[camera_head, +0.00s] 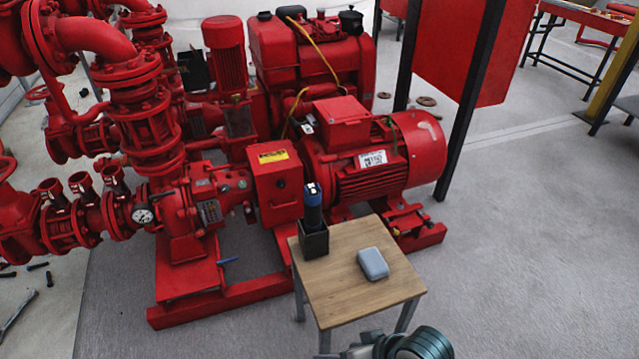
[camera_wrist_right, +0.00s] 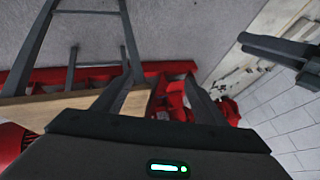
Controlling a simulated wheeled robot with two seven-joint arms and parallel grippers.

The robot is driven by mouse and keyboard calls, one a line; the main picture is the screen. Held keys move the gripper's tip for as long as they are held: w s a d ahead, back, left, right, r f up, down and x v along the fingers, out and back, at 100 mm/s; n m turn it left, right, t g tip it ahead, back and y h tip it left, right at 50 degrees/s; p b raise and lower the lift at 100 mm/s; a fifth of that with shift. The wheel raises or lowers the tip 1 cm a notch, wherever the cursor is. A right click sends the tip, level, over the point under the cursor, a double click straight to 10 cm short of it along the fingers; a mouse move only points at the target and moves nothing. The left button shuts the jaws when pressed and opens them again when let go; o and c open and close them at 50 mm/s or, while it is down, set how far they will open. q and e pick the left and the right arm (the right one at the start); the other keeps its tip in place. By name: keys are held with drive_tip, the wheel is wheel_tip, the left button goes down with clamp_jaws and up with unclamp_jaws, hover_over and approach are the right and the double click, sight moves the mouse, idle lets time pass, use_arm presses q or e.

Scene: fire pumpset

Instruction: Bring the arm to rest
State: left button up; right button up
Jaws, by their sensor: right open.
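My right gripper (camera_wrist_right: 162,82) shows in the right wrist view with its two dark fingers apart and nothing between them. Beyond the fingers are the edge of a wooden table top (camera_wrist_right: 60,108) and red machine parts. In the head view, a grey-green piece of my arm (camera_head: 425,343) shows at the bottom edge, in front of the small wooden table (camera_head: 350,300). The gripper itself cannot be made out in that view.
On the table, a black holder (camera_head: 313,242) contains a dark, blue-topped cylinder (camera_head: 313,205), beside a grey case (camera_head: 373,263). The red pumpset (camera_head: 275,195) stands close behind. Floor is clear at right (camera_head: 530,260). A dark object (camera_wrist_right: 285,52), unclear, shows in the wrist view.

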drive_tip(key=s+d+f+m+t+h, duration=0.1)
drive_tip(key=s+d+f+h, duration=0.15)
drive_tip(key=s+d, duration=0.3)
drive_tip(key=s+d+f+m+h, duration=0.1)
drive_tip(key=s+d+f, duration=0.35)
drive_tip(key=d, duration=0.25)
use_arm(q)
wheel_tip(320, 180, down, 17)
drive_tip(key=s+a+p, duration=0.1)
drive_tip(key=a+p, duration=0.1)
drive_tip(key=p, duration=1.2)
drive_tip(key=shift+y, duration=0.4)
use_arm(e)
wheel_tip(320, 180, down, 16)
drive_tip(key=s+d+h, duration=0.1)
drive_tip(key=shift+s+d+f, duration=0.15)
drive_tip(key=shift+s+d, duration=0.25)
use_arm(q)
drive_tip(key=shift+s+r, duration=0.1)
